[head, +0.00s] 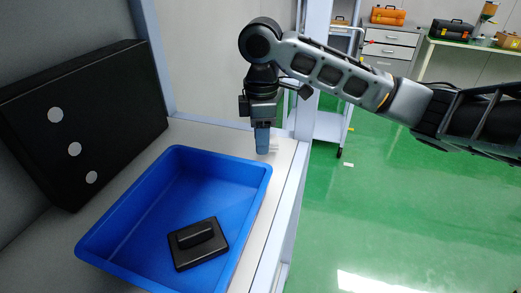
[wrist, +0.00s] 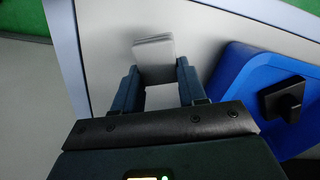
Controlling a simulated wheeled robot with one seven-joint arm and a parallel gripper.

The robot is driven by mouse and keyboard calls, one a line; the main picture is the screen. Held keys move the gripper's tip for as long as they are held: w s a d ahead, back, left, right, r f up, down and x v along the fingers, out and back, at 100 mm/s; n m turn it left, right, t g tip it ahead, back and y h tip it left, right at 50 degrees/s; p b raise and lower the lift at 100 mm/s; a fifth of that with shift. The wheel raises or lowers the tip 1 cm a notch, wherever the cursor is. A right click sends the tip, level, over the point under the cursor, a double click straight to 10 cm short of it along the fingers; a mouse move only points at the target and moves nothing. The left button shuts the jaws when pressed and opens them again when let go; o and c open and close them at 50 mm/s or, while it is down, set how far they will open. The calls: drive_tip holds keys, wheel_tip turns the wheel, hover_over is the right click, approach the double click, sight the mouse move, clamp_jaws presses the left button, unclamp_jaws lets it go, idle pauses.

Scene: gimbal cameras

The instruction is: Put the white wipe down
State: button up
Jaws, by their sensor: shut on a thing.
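My gripper (head: 262,141) points down over the light shelf, just beyond the far right corner of the blue tray. In the wrist view my gripper (wrist: 156,77) is shut on the white wipe (wrist: 153,58), a pale, folded, flat piece held between its two blue fingers. In the head view only a small pale part of the wipe (head: 273,148) shows beside the fingertips, low over the shelf. I cannot tell whether it touches the shelf.
The blue tray (head: 178,152) stands on the shelf (head: 208,133) and holds a black block with a handle (head: 198,243). A black panel with white discs (head: 120,105) leans at the left. A frame post (head: 292,205) edges the shelf. Bare shelf surrounds the gripper.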

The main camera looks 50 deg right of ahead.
sight(262, 162)
drive_tip(key=shift+f, duration=2)
drive_tip(key=shift+f, duration=0.2)
drive_tip(key=o, duration=1.1)
wheel_tip(262, 162, up, 12)
drive_tip(key=shift+r, duration=0.25)
